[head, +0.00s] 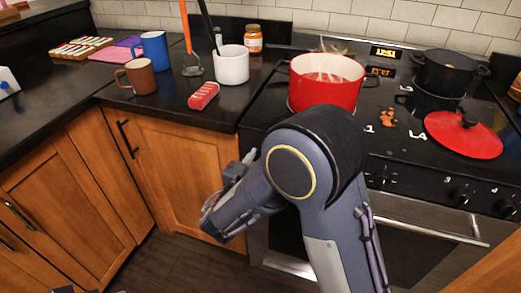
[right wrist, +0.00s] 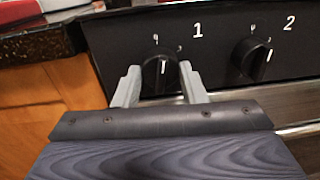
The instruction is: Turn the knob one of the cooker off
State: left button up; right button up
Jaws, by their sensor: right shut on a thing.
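The cooker (head: 400,165) stands at the right in the head view, with a row of dark knobs along its front. In the right wrist view, knob one (right wrist: 160,76) is below the white "1" on the black panel, its pale mark standing close to upright. My right gripper (right wrist: 160,72) has one finger on each side of this knob and is shut on it. In the head view my right gripper (head: 228,202) is at the cooker's left front, and my arm hides knob one there. My left gripper is not in view.
Knob two (right wrist: 252,58) is just right of knob one. A red pot (head: 325,88), a black pot (head: 445,75) and a red lid (head: 463,135) are on the cooktop. Mugs, a white utensil pot (head: 231,66) and a red box (head: 203,96) stand on the left counter.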

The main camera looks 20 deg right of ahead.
jog(key=shift+f+n+p, duration=0.1)
jog(key=shift+n+p, duration=0.95)
jog(key=shift+n, duration=0.25)
jog(key=o, duration=1)
jog(key=v, duration=0.7)
jog(key=shift+s+a, duration=0.25)
jog(key=shift+s, duration=0.1)
